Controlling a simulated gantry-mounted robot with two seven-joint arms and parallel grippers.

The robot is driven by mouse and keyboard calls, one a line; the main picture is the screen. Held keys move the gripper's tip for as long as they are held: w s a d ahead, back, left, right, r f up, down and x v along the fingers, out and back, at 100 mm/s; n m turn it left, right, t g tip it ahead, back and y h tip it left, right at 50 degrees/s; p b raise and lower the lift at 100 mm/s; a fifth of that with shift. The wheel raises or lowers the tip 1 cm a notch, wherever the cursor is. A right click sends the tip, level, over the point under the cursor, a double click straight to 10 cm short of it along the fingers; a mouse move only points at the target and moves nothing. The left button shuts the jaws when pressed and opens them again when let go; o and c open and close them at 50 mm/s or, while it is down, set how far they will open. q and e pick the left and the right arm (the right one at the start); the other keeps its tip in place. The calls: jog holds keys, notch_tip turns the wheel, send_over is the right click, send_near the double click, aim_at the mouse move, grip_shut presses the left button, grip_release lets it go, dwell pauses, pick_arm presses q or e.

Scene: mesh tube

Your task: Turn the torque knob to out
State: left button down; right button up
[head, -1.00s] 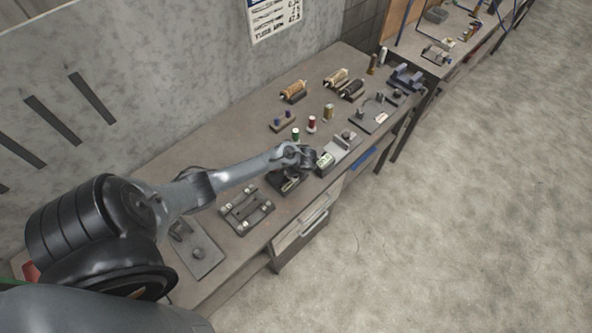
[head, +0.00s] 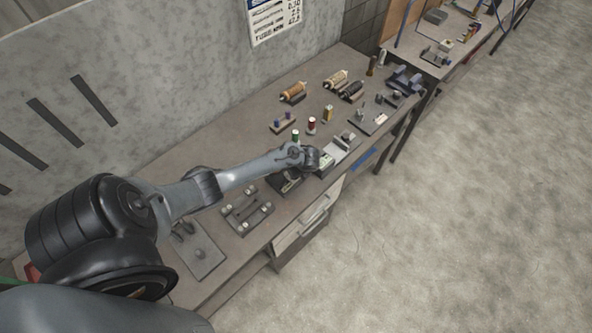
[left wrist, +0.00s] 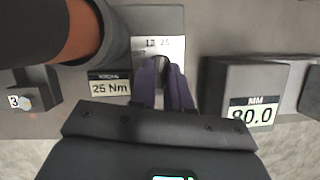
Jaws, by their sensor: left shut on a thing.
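In the left wrist view the two purple fingers of my left gripper (left wrist: 166,88) are closed on a small dark knob, the torque knob (left wrist: 173,66). Little of the knob shows between the fingers. A label reading "25 Nm" (left wrist: 110,88) sits left of the fingers. In the head view my left gripper (head: 312,160) is low over the bench beside a dark device (head: 287,182), and the knob is hidden there. My right gripper is in neither view.
A grey block marked "MM 80.0" (left wrist: 250,90) stands right of the fingers. A large dark and orange-brown rounded thing (left wrist: 70,35) fills the upper left. Spools, including a green one (head: 295,135), stand behind my gripper on the bench (head: 190,150).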

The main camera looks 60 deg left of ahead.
pick_arm(q)
jog(key=n+p, duration=0.1)
jog(key=n, duration=0.1)
jog(key=shift+w+r+n+g, duration=0.1)
jog(key=shift+r+n+g, duration=0.05)
jog(key=shift+n+g, duration=0.25)
jog(key=n+g+h, duration=0.1)
jog(key=n, duration=0.2)
jog(key=shift+w+n+p, duration=0.1)
jog(key=shift+n+p, duration=0.2)
jog(key=n+g+h, duration=0.1)
jog(key=n, duration=0.2)
jog(key=shift+w+a+n, duration=0.1)
jog(key=shift+n, duration=0.2)
jog(key=n+g+h+b, duration=0.1)
jog(key=n, duration=0.3)
jog(key=shift+a, duration=0.15)
jog(key=shift+n, duration=0.3)
jog(key=shift+h, duration=0.3)
jog(key=c, duration=1.1)
grip_release()
